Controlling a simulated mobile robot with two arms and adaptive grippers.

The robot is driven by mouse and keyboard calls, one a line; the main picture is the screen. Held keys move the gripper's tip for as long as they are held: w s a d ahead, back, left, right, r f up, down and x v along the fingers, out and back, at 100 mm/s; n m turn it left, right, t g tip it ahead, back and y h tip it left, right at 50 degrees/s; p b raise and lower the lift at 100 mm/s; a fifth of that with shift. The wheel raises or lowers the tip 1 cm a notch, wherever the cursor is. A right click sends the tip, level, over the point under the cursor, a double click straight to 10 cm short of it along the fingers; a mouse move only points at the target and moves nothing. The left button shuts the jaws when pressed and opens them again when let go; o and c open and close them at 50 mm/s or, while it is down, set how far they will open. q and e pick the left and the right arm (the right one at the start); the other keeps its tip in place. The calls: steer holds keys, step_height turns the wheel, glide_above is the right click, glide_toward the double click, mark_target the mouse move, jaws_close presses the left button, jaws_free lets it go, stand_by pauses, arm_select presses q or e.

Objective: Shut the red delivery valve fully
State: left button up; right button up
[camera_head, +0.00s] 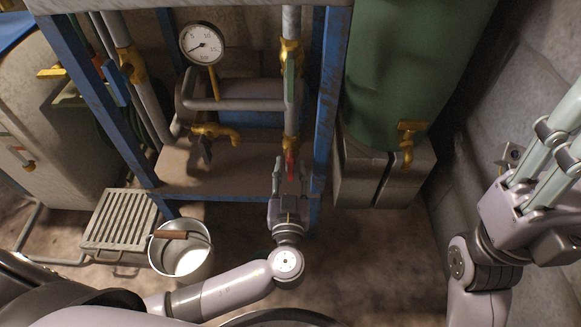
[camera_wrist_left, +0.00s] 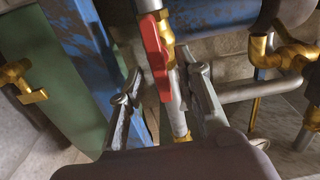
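The red delivery valve's lever (camera_head: 290,164) sits low on the vertical pipe at the right of the blue frame. In the left wrist view the red lever (camera_wrist_left: 155,58) lies roughly along the pipe. My left gripper (camera_head: 290,166) is open, with its fingers on either side of the lever and pipe. The left wrist view shows the same open fingers (camera_wrist_left: 160,85) with space around the lever; I see no clear contact. My right gripper (camera_head: 555,145) is at the right edge; its fingertips run out of the picture.
A blue frame post (camera_head: 325,110) stands close right of the pipe. A brass tap (camera_head: 215,132) and a gauge (camera_head: 202,44) are left of it. A metal bucket (camera_head: 181,252) and a grate (camera_head: 118,220) are on the floor. A green tank (camera_head: 405,75) stands right.

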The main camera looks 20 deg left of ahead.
arm_select(q)
steer(key=shift+x, duration=0.8)
steer(key=shift+c, duration=0.2)
jaws_close()
